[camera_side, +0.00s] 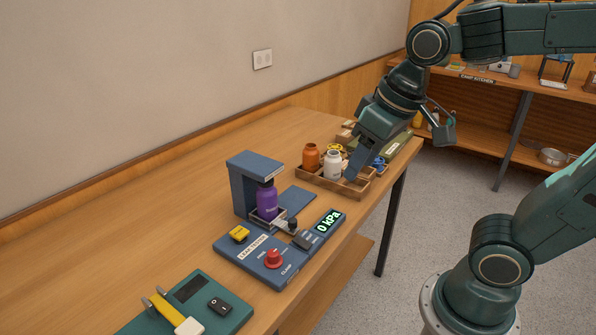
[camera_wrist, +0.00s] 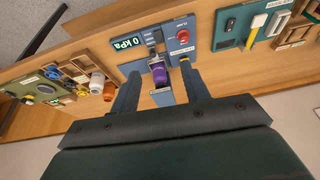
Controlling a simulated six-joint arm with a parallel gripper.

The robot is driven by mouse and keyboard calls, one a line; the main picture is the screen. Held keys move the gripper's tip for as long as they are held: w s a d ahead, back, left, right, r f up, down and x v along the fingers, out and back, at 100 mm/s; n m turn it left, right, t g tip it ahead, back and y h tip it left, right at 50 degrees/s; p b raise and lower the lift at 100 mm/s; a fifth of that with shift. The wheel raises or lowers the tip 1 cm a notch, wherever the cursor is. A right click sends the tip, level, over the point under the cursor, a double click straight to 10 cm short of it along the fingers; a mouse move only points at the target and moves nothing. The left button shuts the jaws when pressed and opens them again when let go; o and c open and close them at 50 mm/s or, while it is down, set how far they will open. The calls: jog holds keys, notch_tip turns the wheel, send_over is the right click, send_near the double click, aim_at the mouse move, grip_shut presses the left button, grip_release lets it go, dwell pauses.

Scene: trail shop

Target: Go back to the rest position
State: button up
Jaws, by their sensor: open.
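My gripper (camera_side: 354,170) is open and empty, pointing down near the wooden tray at the far right of the bench in the side view. In the wrist view the two fingers of my gripper (camera_wrist: 162,82) are spread wide. A purple bottle (camera_side: 267,200) stands upright in the blue leak tester (camera_side: 240,188), under its overhanging head. In the wrist view the purple bottle (camera_wrist: 159,75) appears between the fingers but farther off. The tester display (camera_side: 328,220) reads 0 kPa.
The wooden tray (camera_side: 313,180) holds an orange jar (camera_side: 311,157), a white jar (camera_side: 332,165) and small items. A red knob (camera_side: 274,259) and a yellow button (camera_side: 239,233) sit on the tester. A green device (camera_side: 190,305) is at the front. The bench's left side is clear.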

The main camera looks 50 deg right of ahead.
jog(key=shift+n+t, duration=0.3)
jog(key=shift+t, duration=0.5)
jog(key=shift+s+d+f, duration=0.1)
jog(key=shift+s+d, duration=0.15)
jog(key=shift+s, duration=0.7)
jog(key=shift+s+d+f, duration=0.1)
jog(key=shift+s+d, duration=0.1)
jog(key=shift+s, duration=0.75)
jog(key=shift+s+d, duration=0.25)
jog(key=shift+s, duration=0.7)
